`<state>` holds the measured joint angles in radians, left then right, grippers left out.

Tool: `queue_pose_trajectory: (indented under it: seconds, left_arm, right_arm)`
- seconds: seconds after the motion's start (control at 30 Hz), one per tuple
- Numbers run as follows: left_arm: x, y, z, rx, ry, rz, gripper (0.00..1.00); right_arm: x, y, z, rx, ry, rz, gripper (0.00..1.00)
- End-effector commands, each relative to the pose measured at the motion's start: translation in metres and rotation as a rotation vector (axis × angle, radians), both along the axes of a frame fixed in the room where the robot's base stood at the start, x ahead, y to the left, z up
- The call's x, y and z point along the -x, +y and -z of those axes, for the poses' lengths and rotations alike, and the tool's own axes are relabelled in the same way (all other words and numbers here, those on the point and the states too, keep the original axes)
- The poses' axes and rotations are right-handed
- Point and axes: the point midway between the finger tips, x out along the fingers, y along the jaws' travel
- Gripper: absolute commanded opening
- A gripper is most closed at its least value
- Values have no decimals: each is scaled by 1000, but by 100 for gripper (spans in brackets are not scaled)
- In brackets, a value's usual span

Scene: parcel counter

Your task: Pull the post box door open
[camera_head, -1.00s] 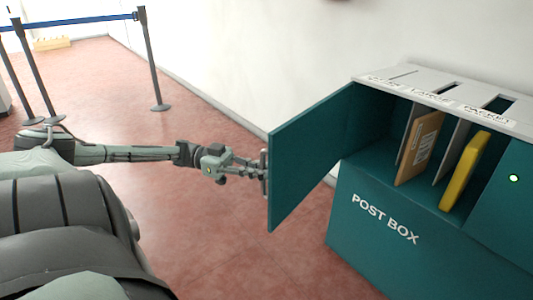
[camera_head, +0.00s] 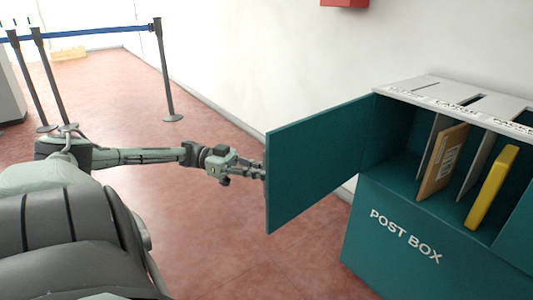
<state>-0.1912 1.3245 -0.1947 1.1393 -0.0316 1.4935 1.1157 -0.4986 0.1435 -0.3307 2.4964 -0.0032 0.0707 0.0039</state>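The teal post box (camera_head: 400,245) stands at the right with its white slotted top. Its door (camera_head: 318,172) is swung wide open to the left, hinged at the left side of the opening. My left gripper (camera_head: 258,172) is at the door's free left edge. The fingertips are partly hidden by the door, so I cannot tell whether they are closed on the handle, which is hidden too. A brown parcel (camera_head: 443,165) and a yellow parcel (camera_head: 491,188) stand in the open compartment between grey dividers. My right gripper is not in view.
A belt barrier with dark posts (camera_head: 165,80) stands at the back left. A white wall (camera_head: 270,60) runs behind the box. A red object (camera_head: 344,3) is at the top edge. The reddish floor (camera_head: 215,235) left of the box is clear.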

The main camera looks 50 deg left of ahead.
Motion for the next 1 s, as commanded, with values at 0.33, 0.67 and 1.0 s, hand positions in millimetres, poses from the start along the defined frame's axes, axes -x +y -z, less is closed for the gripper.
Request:
queue_pose_trajectory:
  seconds: [0.33,0.67,1.0]
  left_arm:
    - [1,0,2,0,4,2,32]
    - [3,5,1,-1,2,0,32]
    - [34,64,1,0,-1,-5,32]
  right_arm:
    - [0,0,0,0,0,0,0]
    - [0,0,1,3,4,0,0]
    - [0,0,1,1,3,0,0]
